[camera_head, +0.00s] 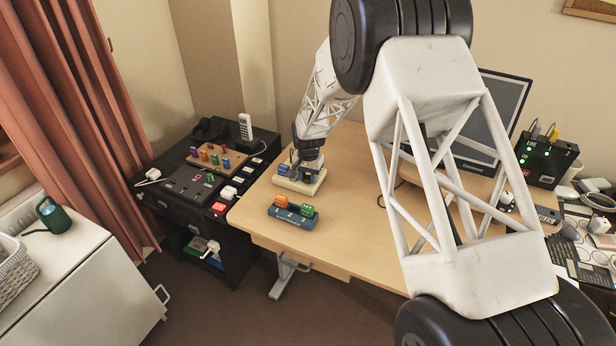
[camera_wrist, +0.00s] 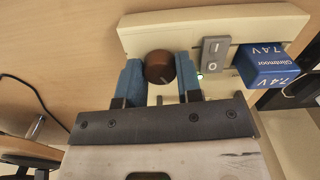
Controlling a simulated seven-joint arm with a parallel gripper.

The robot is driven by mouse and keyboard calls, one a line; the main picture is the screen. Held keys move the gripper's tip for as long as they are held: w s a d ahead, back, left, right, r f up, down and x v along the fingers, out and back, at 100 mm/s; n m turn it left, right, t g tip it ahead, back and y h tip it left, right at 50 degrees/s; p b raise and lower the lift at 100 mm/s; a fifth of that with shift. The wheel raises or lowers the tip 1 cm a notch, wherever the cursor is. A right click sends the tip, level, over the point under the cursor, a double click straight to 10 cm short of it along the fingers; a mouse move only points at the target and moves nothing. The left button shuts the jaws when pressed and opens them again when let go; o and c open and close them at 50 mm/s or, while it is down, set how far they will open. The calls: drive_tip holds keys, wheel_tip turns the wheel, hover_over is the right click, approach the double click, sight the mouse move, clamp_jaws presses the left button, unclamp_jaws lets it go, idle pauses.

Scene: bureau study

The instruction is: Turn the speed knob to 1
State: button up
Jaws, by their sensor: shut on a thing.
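The round dark brown speed knob (camera_wrist: 159,66) stands on a cream device (camera_wrist: 150,38) in the wrist view. My gripper (camera_wrist: 159,78) is shut on the knob, with one blue finger against each side. A short pale mark shows faintly on the knob; I cannot read which number it points to. A grey rocker switch (camera_wrist: 213,54) and a blue battery block (camera_wrist: 266,64) marked 7.4V sit to the right of the knob on the device. In the head view the cream device (camera_head: 311,187) lies on the desk beneath my gripper (camera_head: 306,168), which hides the knob.
A black cabinet (camera_head: 170,207) with a control panel and colored pegs is at left. A monitor (camera_head: 497,105) stands at right behind my arm.

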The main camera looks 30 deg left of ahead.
sight(308, 177)
drive_tip(key=shift+m, duration=0.5)
drive_tip(key=o, duration=0.7)
drive_tip(key=shift+c, duration=0.2)
drive_tip(key=shift+r, duration=0.15)
drive_tip(key=shift+r, duration=3.8)
